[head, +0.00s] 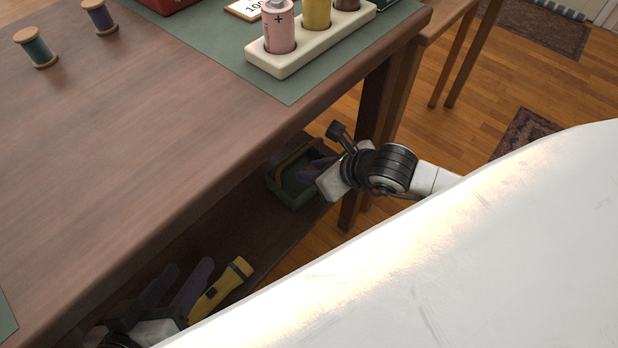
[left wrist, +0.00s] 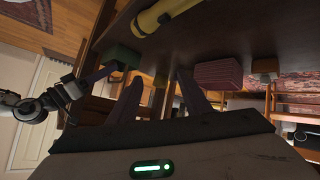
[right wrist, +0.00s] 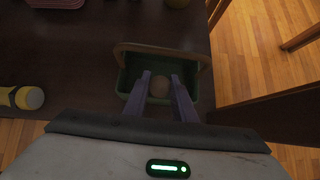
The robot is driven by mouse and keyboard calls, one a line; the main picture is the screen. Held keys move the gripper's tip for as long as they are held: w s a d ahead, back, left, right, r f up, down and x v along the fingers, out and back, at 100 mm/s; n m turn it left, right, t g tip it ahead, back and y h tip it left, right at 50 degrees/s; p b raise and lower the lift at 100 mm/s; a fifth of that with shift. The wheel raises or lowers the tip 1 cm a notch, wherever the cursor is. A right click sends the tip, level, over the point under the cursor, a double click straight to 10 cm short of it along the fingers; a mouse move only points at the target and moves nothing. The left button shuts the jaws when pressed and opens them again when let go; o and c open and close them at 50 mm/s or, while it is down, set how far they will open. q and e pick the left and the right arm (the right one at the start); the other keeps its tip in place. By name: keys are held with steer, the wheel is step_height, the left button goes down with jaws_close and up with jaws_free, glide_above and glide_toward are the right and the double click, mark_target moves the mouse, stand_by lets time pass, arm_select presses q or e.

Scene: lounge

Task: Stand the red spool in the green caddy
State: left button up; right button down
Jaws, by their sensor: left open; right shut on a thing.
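The green caddy (head: 284,190) with its brown arched handle (right wrist: 125,48) stands on the shelf under the table. It also shows in the left wrist view (left wrist: 122,57). My right gripper (right wrist: 159,80) reaches into the caddy and is shut on a spool, whose round tan end (right wrist: 160,88) shows between the fingers. The spool's red part is hidden, and I cannot tell whether it touches the caddy floor. In the head view my right gripper (head: 316,172) is at the caddy. My left gripper (head: 172,285) is open and empty over the shelf front, near the flashlight.
A yellow flashlight (head: 222,287) lies on the shelf. A pink-red ribbed box (left wrist: 218,74) is also on the shelf. A table leg (head: 362,130) stands near my right arm.

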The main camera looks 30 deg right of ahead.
steer(key=shift+w+f+b, duration=0.15)
steer(key=shift+f+b, duration=0.1)
steer(key=shift+f, duration=0.25)
steer(key=shift+w+f+b, duration=0.15)
steer(key=shift+f+b, duration=0.05)
steer(key=shift+f, duration=0.3)
steer(key=shift+w+a+f, duration=0.15)
steer(key=shift+w+a, duration=0.1)
steer(key=shift+w, duration=0.05)
steer(key=shift+w+a+r+p, duration=0.15)
steer(key=shift+r+p, duration=0.2)
steer(key=shift+p, duration=0.45)
steer(key=shift+g+p, duration=0.35)
steer(key=shift+g, duration=0.05)
steer(key=shift+d+h+p, duration=0.3)
steer(key=shift+d+p, duration=0.05)
steer(key=shift+d, duration=0.05)
steer(key=shift+a+f+g, duration=0.15)
steer(key=shift+g, duration=0.55)
steer(key=shift+g+h, duration=0.3)
steer(key=shift+g, duration=0.5)
steer(key=shift+s+f+b, duration=0.2)
steer(key=shift+f+b, duration=0.55)
steer(key=shift+f, duration=0.3)
steer(key=c, duration=1.5)
jaws_free()
steer(key=shift+r, duration=0.1)
arm_select(q)
steer(key=shift+f, duration=0.1)
